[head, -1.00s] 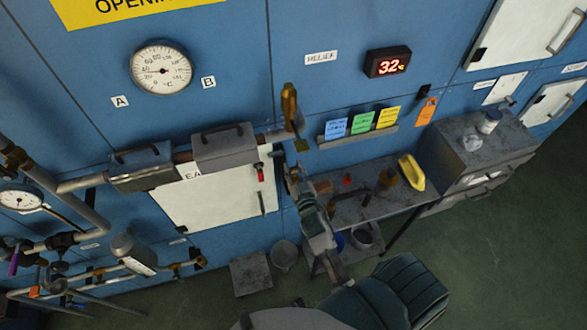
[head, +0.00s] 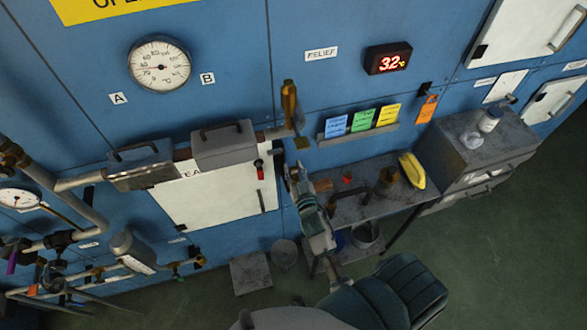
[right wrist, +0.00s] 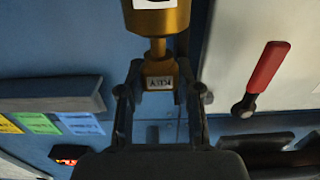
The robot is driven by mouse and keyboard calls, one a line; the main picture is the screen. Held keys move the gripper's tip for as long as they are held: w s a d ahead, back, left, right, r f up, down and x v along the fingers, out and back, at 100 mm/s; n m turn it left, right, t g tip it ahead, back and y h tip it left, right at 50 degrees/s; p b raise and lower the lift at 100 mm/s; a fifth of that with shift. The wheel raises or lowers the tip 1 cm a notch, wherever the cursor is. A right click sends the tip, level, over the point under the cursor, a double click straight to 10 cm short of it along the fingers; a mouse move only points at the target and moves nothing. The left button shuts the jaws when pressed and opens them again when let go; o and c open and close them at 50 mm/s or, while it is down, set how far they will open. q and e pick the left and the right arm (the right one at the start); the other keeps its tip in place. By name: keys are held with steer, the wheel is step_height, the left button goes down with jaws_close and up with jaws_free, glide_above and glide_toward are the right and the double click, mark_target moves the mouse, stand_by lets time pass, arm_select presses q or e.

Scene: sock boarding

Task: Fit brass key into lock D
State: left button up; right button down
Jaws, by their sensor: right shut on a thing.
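My right gripper (head: 291,170) is at the wall panel, below a brass fitting (head: 289,103) on the pipe end. In the right wrist view my right gripper (right wrist: 160,76) has its two fingers on either side of a brass block (right wrist: 159,68) with a small label. The block joins a wider brass body (right wrist: 157,18) above it through a narrow neck. The fingers are shut on this block. I cannot make out a separate brass key or a lock marked D. My left gripper is not in view.
A red-handled lever (right wrist: 264,76) stands to the right in the wrist view. A grey box (head: 222,147) on the pipe is left of the gripper. A bench (head: 350,210) with small items and a grey cabinet (head: 470,155) stand at right. The floor in front is open.

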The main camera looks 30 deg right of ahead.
steer(key=shift+f+b, duration=0.7)
steer(key=shift+f, duration=0.45)
steer(key=c, duration=0.7)
jaws_free()
steer(key=shift+s, duration=0.1)
steer(key=v, duration=1.2)
steer(key=shift+f, duration=0.1)
